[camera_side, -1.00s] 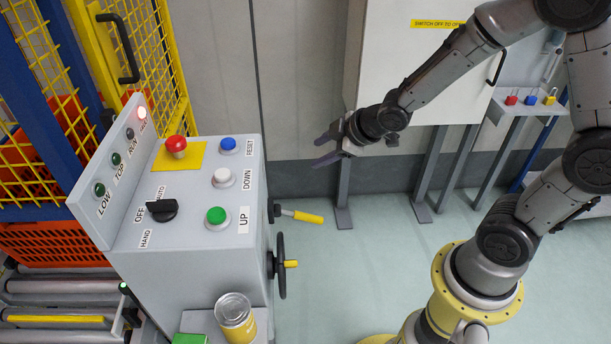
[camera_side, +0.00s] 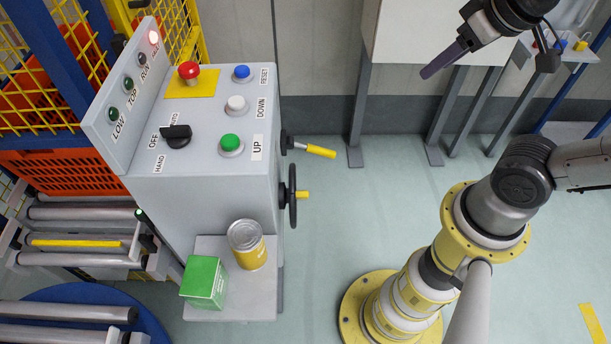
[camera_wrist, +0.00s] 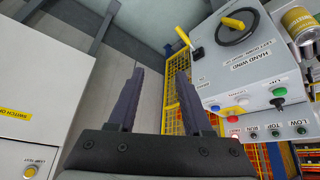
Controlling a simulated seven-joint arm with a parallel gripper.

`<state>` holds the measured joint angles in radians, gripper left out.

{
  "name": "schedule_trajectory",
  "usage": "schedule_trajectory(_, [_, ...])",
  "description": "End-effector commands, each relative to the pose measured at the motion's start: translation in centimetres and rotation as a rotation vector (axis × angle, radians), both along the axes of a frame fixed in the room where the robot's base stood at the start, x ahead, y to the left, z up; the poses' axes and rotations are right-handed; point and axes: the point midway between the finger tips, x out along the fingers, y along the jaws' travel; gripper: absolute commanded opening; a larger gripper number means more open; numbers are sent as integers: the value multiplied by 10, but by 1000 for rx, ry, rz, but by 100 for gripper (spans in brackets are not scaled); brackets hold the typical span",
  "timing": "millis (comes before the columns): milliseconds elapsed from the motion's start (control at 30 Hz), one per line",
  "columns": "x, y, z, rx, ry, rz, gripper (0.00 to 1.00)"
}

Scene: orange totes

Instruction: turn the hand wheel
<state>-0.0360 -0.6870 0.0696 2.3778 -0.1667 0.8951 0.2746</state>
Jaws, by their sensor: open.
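The hand wheel (camera_side: 292,195) is a black ring with a yellow knob, on the right face of the grey control console (camera_side: 222,110). In the wrist view the hand wheel (camera_wrist: 238,27) shows face-on at the upper right, above a "HAND WIND" label. My gripper (camera_side: 432,72) is at the upper right of the side view, well away from the wheel and higher up. In the wrist view its two dark fingers (camera_wrist: 160,85) are apart with nothing between them.
A lever with a yellow grip (camera_side: 318,151) sticks out of the console above the wheel. A can (camera_side: 247,246) and a green box (camera_side: 204,282) stand on a low shelf. A white cabinet (camera_side: 430,35) is behind.

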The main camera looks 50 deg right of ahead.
Motion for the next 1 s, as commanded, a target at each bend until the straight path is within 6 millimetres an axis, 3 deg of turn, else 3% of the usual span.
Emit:
schedule_trajectory(167, [49, 14, -9, -88, 83, 49, 50])
schedule_trajectory(267, [78, 34, -23, -154, 127, 111, 50])
schedule_trajectory(400, [116, 88, -60, -280, 192, 257, 50])
schedule_trajectory(500, [128, 136, -96, -384, 230, 393, 50])
schedule_trajectory(600, [124, 181, -134, -484, 266, 540, 50])
schedule_trajectory(700, [110, 212, -165, -560, 300, 660, 50])
schedule_trajectory(833, [90, 230, -188, -612, 334, 745, 50])
schedule_trajectory(1000, [81, 239, -193, -626, 335, 782, 50])
